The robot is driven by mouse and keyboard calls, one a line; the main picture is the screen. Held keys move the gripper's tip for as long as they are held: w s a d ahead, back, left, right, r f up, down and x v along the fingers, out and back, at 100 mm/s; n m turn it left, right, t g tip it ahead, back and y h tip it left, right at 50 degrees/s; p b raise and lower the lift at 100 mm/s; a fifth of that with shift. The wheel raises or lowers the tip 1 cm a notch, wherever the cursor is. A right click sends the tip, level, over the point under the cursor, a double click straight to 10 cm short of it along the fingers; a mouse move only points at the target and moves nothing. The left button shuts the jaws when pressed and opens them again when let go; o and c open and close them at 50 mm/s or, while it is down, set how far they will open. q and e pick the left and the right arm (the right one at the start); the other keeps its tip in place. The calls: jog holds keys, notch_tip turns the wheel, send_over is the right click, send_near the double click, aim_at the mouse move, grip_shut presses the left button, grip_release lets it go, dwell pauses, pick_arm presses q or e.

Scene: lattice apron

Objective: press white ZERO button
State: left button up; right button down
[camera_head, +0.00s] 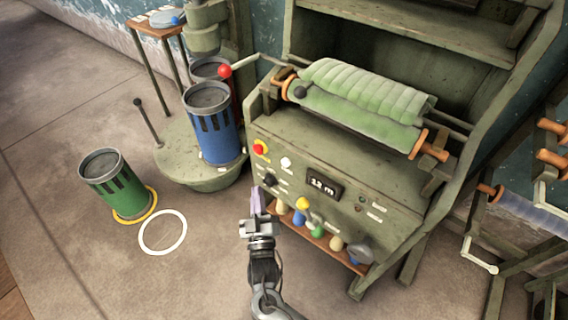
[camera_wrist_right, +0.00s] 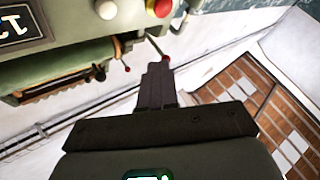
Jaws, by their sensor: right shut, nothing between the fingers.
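The white button (camera_head: 286,162) sits on the sloped front panel of the green machine (camera_head: 350,160), right of a red button (camera_head: 260,148) on a yellow base. A black knob (camera_head: 269,180) is below them and a display (camera_head: 323,185) reading "12 m" is to the right. My right gripper (camera_head: 257,190) is shut and empty, in front of the panel and below the white button in the picture, apart from it. In the right wrist view the white button (camera_wrist_right: 106,9) and red button (camera_wrist_right: 158,7) show at the top edge, beyond my fingertips (camera_wrist_right: 158,68). My left gripper is not in view.
A low shelf (camera_head: 343,259) with several coloured knobs or bobbins lies under the panel. A blue can (camera_head: 212,135) stands on a round base to the left, with a lever arm with a red ball (camera_head: 225,71) above. A green can (camera_head: 110,185) stands on the floor.

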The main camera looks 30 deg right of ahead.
aim_at(286, 162)
jog(key=w+d, duration=0.4)
jog(key=d, duration=0.3)
jog(key=shift+d+b, duration=0.4)
dwell(0.8)
dwell(0.8)
jog(key=shift+w+d, duration=0.15)
jog(key=shift+d, duration=0.1)
dwell(0.4)
jog(key=shift+w+d+p, duration=0.1)
jog(key=shift+d+p, duration=0.15)
jog(key=shift+p, duration=0.05)
dwell(0.4)
